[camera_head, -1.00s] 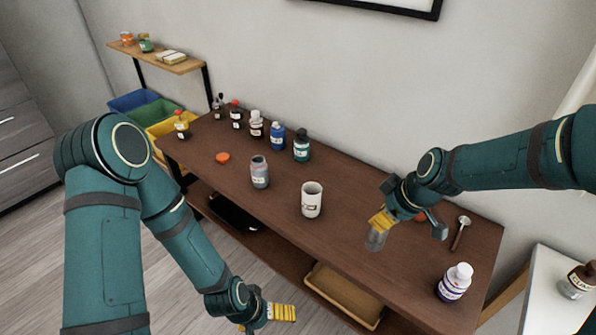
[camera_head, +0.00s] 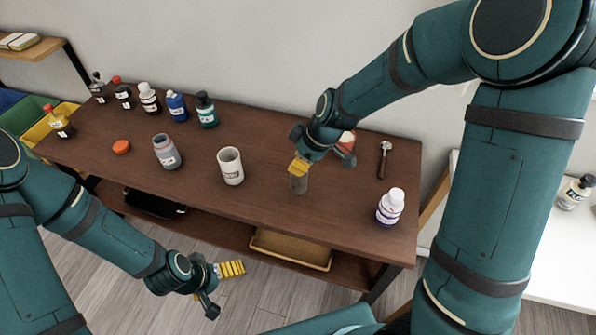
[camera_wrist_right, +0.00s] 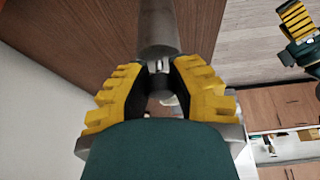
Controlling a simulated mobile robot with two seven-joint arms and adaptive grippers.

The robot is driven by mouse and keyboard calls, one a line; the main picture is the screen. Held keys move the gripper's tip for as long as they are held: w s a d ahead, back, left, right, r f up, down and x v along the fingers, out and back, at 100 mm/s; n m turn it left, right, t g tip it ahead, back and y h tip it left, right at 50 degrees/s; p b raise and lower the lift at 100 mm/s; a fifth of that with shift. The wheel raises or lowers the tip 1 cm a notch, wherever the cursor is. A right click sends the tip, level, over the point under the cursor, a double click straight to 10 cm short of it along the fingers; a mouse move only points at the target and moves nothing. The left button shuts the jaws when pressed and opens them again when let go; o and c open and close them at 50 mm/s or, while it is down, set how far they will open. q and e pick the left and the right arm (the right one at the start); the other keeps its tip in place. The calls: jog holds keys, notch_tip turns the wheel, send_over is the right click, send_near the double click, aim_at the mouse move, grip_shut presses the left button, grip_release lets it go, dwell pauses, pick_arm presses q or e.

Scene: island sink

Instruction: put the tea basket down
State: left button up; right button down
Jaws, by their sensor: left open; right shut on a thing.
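The tea basket (camera_head: 298,184) looks like a small grey metal cylinder. My right gripper (camera_head: 299,167) is shut on its upper end and holds it upright over the brown table (camera_head: 265,205), right of a white mug (camera_head: 230,166). I cannot tell whether its lower end touches the tabletop. In the right wrist view the tea basket (camera_wrist_right: 158,30) sticks out beyond the yellow fingers (camera_wrist_right: 158,85). My left gripper (camera_head: 230,269) is open and empty, in front of the table's near edge.
An open grey jar (camera_head: 166,152) and an orange lid (camera_head: 121,147) lie to the left. Several bottles line the back left. A white-capped bottle (camera_head: 390,207) and a spoon-like tool (camera_head: 384,160) are on the right. Bare tabletop surrounds the tea basket in front.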

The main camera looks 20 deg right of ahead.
notch_tip(320, 180, down, 3)
jog(key=shift+f+b, duration=0.15)
jog(key=shift+b, duration=0.35)
jog(key=shift+f, duration=0.3)
jog(key=shift+r, duration=0.1)
jog(key=c, duration=0.9)
grip_release()
jog(key=shift+f, duration=0.2)
jog(key=shift+c, duration=0.2)
jog(key=shift+r, duration=0.1)
